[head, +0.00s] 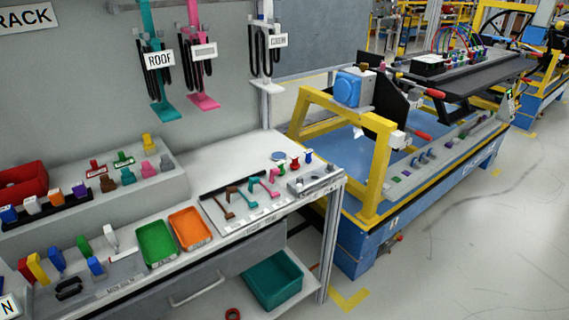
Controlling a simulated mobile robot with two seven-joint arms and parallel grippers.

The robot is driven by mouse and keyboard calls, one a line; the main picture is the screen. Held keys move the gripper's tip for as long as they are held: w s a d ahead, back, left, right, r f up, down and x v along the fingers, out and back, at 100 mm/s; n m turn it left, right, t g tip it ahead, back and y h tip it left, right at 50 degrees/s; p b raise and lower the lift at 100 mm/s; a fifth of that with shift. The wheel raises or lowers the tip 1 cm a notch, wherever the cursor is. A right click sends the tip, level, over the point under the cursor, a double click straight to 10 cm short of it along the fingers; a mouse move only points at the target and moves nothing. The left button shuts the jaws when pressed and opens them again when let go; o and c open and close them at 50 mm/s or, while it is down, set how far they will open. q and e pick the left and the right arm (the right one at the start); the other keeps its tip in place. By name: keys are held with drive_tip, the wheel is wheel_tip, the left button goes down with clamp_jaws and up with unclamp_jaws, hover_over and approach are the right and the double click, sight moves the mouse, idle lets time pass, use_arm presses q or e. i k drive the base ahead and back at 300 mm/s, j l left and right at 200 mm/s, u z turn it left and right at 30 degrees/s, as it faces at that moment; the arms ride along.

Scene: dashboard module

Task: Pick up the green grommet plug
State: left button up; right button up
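Several green things show in the head view, and I cannot tell for sure which is the grommet plug. A small green piece (123,158) is on the raised grey shelf at the left, beside a red piece. A taller green piece (84,249) stands on the lower bench at the left, between blue and white pieces. A small green spot (394,181) shows on the edge of the blue line, too small to make out. Neither of my grippers is in view.
A green tray (156,243) and an orange tray (190,229) sit on the white bench (235,160). A teal bin (272,281) is below. A yellow frame (376,165) stands on the right. Open floor lies at the lower right.

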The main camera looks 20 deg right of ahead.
sight(280, 165)
drive_tip(key=i+l, duration=0.1)
drive_tip(key=l, duration=0.45)
drive_tip(key=i+l+u, duration=0.1)
drive_tip(key=l, duration=0.45)
drive_tip(key=i+l, duration=0.1)
drive_tip(key=l, duration=0.4)
drive_tip(key=i+l, duration=0.1)
drive_tip(key=l, duration=0.45)
drive_tip(key=i+l+u, duration=0.1)
drive_tip(key=l, duration=0.45)
